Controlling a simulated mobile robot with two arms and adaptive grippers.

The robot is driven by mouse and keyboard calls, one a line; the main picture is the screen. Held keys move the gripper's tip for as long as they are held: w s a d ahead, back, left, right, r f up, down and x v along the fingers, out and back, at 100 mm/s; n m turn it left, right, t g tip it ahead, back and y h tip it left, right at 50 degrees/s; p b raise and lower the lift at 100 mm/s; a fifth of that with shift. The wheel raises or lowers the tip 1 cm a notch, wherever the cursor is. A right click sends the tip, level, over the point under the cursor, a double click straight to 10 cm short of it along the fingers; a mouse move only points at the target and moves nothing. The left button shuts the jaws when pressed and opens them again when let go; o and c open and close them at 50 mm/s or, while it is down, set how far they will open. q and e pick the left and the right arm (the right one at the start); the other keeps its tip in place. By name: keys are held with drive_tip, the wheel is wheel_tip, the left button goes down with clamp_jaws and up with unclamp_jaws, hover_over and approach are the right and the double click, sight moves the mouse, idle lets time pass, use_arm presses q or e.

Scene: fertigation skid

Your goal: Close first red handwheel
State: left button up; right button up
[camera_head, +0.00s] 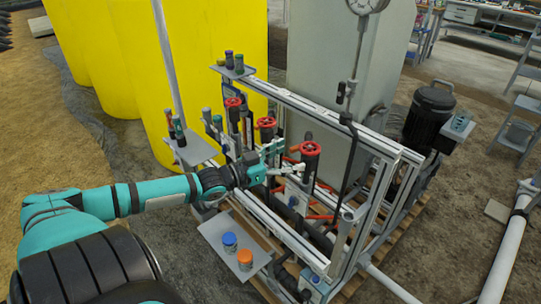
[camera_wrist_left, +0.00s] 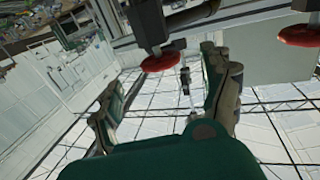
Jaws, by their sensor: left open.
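Three red handwheels sit in a row on black valve stems inside the skid frame: a far-left one (camera_head: 233,102), a middle one (camera_head: 267,122) and a near-right one (camera_head: 310,148). My left gripper (camera_head: 283,158) is open, with its fingers pointing right beside the near-right handwheel. No grip on a wheel shows. In the left wrist view the open fingers (camera_wrist_left: 163,95) are spread wide, with one red handwheel (camera_wrist_left: 160,62) beyond the gap between them. Another red handwheel (camera_wrist_left: 298,36) is at the right edge. My right gripper is not seen.
An aluminium frame (camera_head: 310,112) surrounds the valves. A small shelf (camera_head: 222,249) holds a blue cap (camera_head: 229,242) and an orange cap (camera_head: 245,258). Yellow tanks (camera_head: 212,60) and a grey cabinet (camera_head: 325,65) stand behind. A black motor (camera_head: 428,118) is at the right.

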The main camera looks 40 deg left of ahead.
use_arm(q)
drive_tip(key=shift+v, duration=2.6)
